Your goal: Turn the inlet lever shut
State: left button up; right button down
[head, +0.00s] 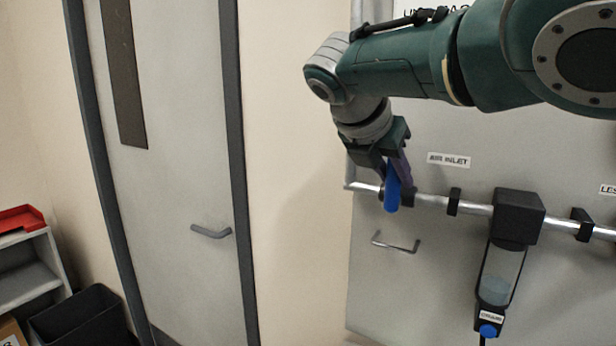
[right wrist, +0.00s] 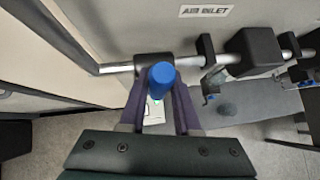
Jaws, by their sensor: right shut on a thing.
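The inlet lever has a blue handle (head: 391,193), at the left part of a silver pipe under the AIR INLET label (head: 449,160). In the head view the handle slants down across the pipe line rather than along it. In the right wrist view the blue handle (right wrist: 162,77) is seen nearly end-on, in front of a dark valve body on the pipe. My right gripper (head: 398,176) reaches down to the lever. Its purple fingers (right wrist: 160,97) lie on both sides of the handle and are shut on it. My left gripper is not in view.
Right of the lever, the pipe (head: 475,207) carries a black filter unit (head: 518,217) with a clear bowl. A metal handle (head: 396,244) sits on the panel below the lever. A grey door (head: 180,180) and a dark bin (head: 80,318) are at left.

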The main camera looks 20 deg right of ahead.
jog(key=c, duration=0.6)
grip_release()
jog(key=shift+p+v, duration=1.5)
jog(key=shift+v, duration=3.45)
